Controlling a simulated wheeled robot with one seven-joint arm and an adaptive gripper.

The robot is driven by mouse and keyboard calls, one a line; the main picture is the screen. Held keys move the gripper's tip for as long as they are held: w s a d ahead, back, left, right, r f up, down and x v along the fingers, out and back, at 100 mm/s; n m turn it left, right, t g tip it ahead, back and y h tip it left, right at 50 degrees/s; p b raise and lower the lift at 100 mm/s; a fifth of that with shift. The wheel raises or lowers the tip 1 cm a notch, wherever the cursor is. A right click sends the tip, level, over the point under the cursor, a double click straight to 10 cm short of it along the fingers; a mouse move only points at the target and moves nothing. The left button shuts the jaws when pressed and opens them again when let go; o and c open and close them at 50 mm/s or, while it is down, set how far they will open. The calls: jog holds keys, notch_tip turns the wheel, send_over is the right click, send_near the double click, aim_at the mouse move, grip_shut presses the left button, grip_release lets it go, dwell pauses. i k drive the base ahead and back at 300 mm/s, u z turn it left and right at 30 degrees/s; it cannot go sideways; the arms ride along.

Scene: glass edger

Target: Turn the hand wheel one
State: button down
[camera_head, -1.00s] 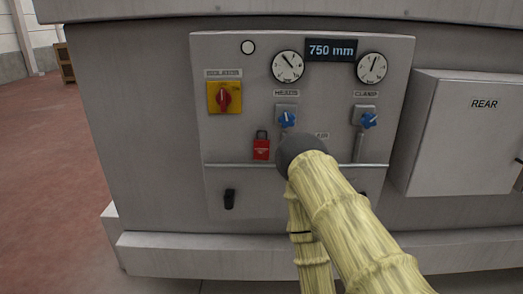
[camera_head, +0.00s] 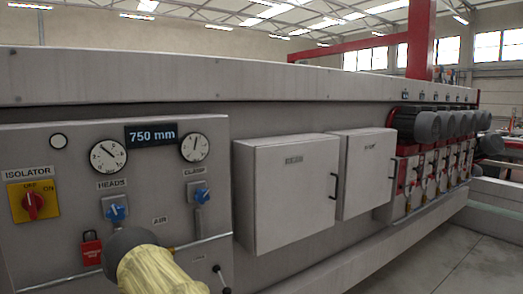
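No hand wheel can be made out for certain. On the right a row of several grey motors (camera_head: 425,124) sits on red mounts, with small yellowish and metal parts (camera_head: 408,190) below them, too small to tell apart. A blue knob (camera_head: 116,213) marked HEADS and a blue knob (camera_head: 201,195) marked CLAMP are on the panel at the left. Part of my arm, in a cream sleeve with a dark rounded end, covers the panel's lower part. My gripper is not visible.
The control panel (camera_head: 70,165) carries two gauges, a 750 mm display (camera_head: 151,134), a red isolator switch (camera_head: 33,206) and a red padlock (camera_head: 91,250). Two grey cabinets (camera_head: 287,200) stick out from the machine's front. Open floor (camera_head: 440,260) lies at the lower right.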

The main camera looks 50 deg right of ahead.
aim_at(417, 169)
jog(key=z, duration=0.4)
jog(key=k, duration=0.5)
jog(key=z, duration=1.3)
jog(key=i, duration=0.3)
jog(key=z, duration=1.15)
jog(key=i, duration=1.1)
jog(key=z, duration=0.9)
jog(key=i, duration=1.65)
jog(key=u, duration=0.5)
jog(key=i, duration=1.55)
jog(key=u, duration=1.05)
jog(key=i, duration=0.35)
jog(key=u, duration=0.15)
